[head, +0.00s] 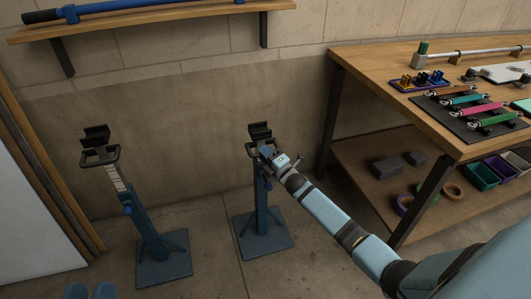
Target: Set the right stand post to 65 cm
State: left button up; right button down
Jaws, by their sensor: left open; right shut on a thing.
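The right stand post (262,208) is blue and upright on a square blue base (263,236). A dark cradle (259,130) tops it, with a loop handle (250,149) just below. My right gripper (267,153) is shut at this handle, just under the cradle. The gripper and wrist hide the upper post, so no height scale is readable there. The left stand (146,225) is taller and leans in the picture, with a pale marked inner post (116,178) showing.
A wooden workbench (440,135) with tools and a lower shelf stands at the right. A wall shelf (150,20) holds a blue bar (100,9). A white panel (30,215) leans at the left. The floor between the stands is clear.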

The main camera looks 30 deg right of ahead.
jog(key=c, duration=1.1)
grip_release()
jog(key=shift+f, duration=0.4)
pick_arm(q)
jog(key=shift+a+f, duration=0.1)
jog(key=shift+f, duration=0.1)
pick_arm(e)
jog(key=shift+r, duration=0.1)
pick_arm(q)
jog(key=shift+w, duration=0.1)
jog(key=f+p, duration=0.1)
jog(key=a+f+g+y+p, duration=0.1)
jog(key=p, duration=0.1)
jog(key=shift+a+n+y, duration=0.1)
jog(key=shift+n+y, duration=0.2)
pick_arm(e)
jog(key=v, duration=1.4)
pick_arm(q)
jog(key=shift+w+r, duration=0.15)
pick_arm(e)
jog(key=shift+r, duration=0.1)
